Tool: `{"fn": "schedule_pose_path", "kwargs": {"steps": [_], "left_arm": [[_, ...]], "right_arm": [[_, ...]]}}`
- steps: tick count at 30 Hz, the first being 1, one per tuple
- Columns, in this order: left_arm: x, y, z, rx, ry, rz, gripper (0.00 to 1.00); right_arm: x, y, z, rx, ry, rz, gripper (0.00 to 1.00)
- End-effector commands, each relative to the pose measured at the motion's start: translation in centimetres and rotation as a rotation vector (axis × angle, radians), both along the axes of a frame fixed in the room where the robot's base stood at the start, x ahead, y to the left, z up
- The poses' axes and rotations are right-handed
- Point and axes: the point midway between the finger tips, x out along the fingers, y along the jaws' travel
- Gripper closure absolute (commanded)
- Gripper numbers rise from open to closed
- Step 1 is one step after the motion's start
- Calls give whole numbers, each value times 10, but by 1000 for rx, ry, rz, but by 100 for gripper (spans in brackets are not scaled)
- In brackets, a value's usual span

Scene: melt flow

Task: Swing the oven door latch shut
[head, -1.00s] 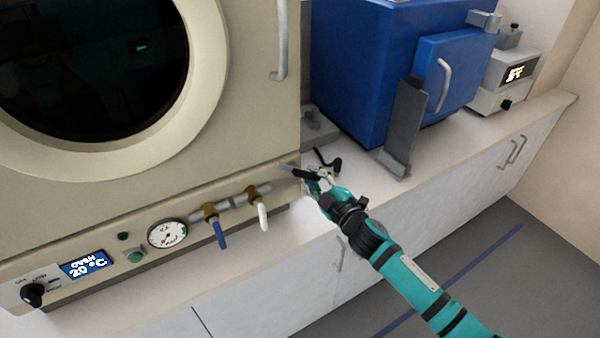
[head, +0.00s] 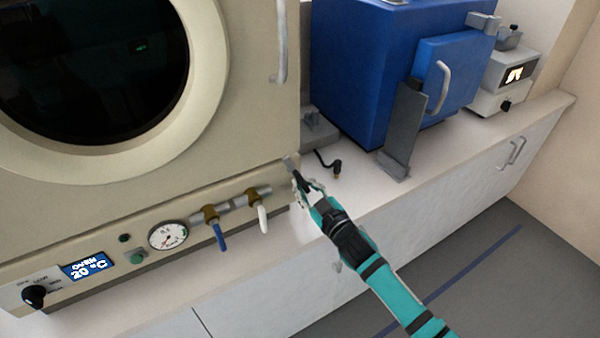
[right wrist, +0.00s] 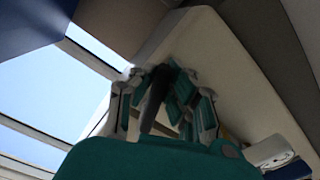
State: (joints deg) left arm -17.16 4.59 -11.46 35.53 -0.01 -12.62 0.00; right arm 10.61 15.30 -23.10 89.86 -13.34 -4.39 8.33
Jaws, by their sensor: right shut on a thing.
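The oven (head: 240,145) is the large beige unit at the left, with a round dark window in its door. Its door latch (head: 288,161) is a small grey lever at the lower right corner of the oven front, with a black handle (head: 301,183) that slants down to the right. My right gripper (head: 304,186) is shut on the black handle. In the right wrist view the dark handle (right wrist: 152,102) stands between the gripper's fingers (right wrist: 165,100). The fingers partly hide the handle. My left gripper is not in view.
Just below the latch are a white-handled valve (head: 262,217), a blue-handled valve (head: 219,235) and a gauge (head: 168,236). A blue box (head: 365,75) with a grey upright bar (head: 403,130) stands on the counter to the right. A small black hooked part (head: 330,165) lies nearby.

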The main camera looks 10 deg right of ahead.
Motion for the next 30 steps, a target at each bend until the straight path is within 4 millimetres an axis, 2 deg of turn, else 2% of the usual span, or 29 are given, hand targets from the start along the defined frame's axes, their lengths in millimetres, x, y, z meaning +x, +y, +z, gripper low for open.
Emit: {"fn": "schedule_pose_path", "kwargs": {"steps": [3,13,19,25,26,30], "left_arm": [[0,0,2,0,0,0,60],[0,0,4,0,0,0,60],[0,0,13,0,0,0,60],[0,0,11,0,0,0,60],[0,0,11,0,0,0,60],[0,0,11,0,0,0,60]], "right_arm": [[-2,5,-2,79,31,0,100],[-3,7,-2,112,43,1,100],[-7,18,-3,324,120,0,100],[-7,18,-5,325,118,1,100],[-7,18,-5,325,118,1,89],[-6,18,-4,324,118,1,71]]}}
